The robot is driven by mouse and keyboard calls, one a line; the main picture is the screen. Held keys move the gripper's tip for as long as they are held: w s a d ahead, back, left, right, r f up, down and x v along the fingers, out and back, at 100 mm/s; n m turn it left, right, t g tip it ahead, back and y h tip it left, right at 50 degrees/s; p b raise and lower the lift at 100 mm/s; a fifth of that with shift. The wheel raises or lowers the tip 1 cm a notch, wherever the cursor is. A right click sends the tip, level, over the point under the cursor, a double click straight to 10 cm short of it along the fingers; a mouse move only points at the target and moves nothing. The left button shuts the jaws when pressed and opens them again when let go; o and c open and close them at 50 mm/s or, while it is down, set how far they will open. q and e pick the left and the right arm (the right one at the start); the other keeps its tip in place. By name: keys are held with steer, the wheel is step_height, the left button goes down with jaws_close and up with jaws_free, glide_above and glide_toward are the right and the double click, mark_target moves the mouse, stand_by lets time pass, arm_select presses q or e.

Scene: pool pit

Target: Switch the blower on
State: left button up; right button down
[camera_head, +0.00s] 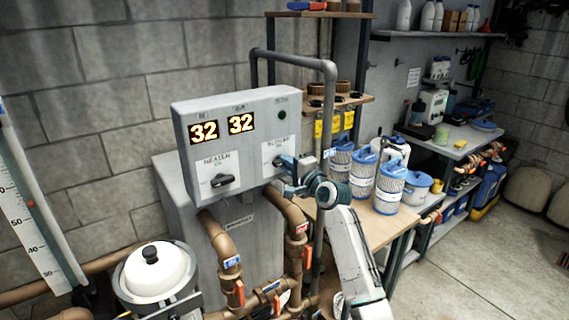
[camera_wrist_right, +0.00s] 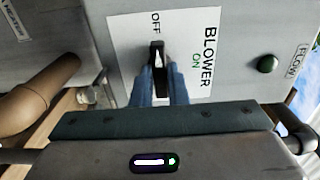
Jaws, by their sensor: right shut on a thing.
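The knob's bar points up toward OFF. My right gripper (camera_head: 287,163) is at the box's face; its blue fingers (camera_wrist_right: 158,88) are shut on the knob from both sides. A dark green FLOW lamp (camera_wrist_right: 267,64) looks unlit. My left gripper is not in view.
Brown pipes (camera_head: 228,240) run below. A grey pipe (camera_head: 330,110) stands close right of the box. Blue-topped filter cartridges (camera_head: 390,185) stand on a wooden bench.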

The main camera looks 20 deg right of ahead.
steer(key=m+p, duration=0.2)
steer(key=p, duration=0.1)
steer(key=m+p, duration=0.4)
steer(key=p, duration=0.1)
steer(key=shift+r+m+p, duration=0.3)
steer(key=shift+p, duration=0.05)
steer(key=shift+f+m+b, duration=0.3)
steer(key=shift+m+b, duration=0.1)
steer(key=shift+m, duration=0.3)
steer(key=m, duration=1)
steer(key=shift+m, duration=0.3)
steer(key=c, duration=1.3)
jaws_free()
steer(key=shift+v, duration=3.5)
